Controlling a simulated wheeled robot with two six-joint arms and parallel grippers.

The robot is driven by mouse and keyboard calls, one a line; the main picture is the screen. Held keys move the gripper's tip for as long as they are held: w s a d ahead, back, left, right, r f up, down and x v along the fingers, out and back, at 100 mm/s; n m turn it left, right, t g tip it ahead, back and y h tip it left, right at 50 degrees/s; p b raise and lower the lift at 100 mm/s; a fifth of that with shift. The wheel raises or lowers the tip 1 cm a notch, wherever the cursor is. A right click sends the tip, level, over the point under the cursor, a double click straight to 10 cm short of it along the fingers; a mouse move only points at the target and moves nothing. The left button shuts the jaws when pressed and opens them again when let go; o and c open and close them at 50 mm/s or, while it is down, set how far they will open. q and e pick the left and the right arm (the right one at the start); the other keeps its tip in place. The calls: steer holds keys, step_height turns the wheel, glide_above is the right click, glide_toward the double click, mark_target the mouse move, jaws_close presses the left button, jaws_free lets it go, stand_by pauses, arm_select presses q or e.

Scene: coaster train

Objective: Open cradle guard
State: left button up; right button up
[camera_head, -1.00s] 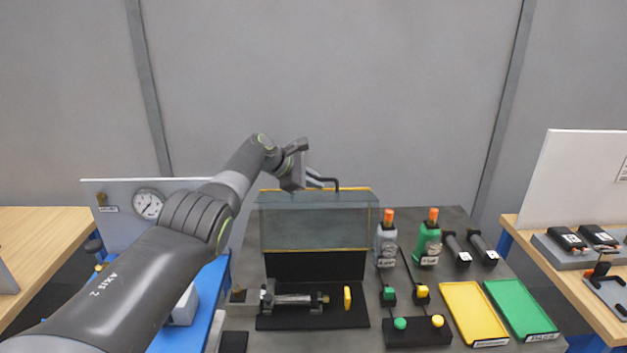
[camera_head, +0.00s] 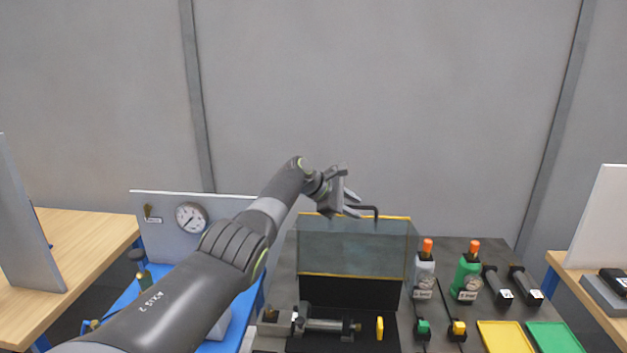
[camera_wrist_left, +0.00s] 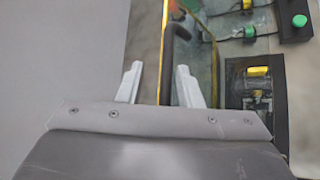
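The cradle guard (camera_head: 340,245) is a clear panelled cover with yellow edges. It stands raised behind the cradle (camera_head: 325,325), which shows uncovered in front of it. A black bent handle (camera_head: 372,209) is at the guard's top edge. My left gripper (camera_head: 352,204) is at this handle. In the left wrist view its two fingers (camera_wrist_left: 160,70) are apart, and the dark handle (camera_wrist_left: 172,45) shows between and beyond them, not clamped. The guard's yellow edge (camera_wrist_left: 163,40) runs beside the handle. My right gripper is not in view.
Grey (camera_head: 424,275) and green (camera_head: 467,278) bottles with orange tops stand right of the guard. Black tools, green and yellow buttons, a yellow tray (camera_head: 505,338) and a green tray (camera_head: 553,338) lie further right. A gauge panel (camera_head: 165,230) stands left, behind my arm.

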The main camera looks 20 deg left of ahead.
arm_select(q)
steer(key=shift+p+v, duration=0.75)
steer(key=shift+v, duration=0.45)
steer(key=shift+s+a+r, duration=0.15)
steer(key=shift+s+a, duration=0.05)
steer(key=shift+a, duration=0.05)
steer(key=b+v, duration=0.5)
steer(key=v, duration=0.9)
steer(key=shift+d, duration=0.15)
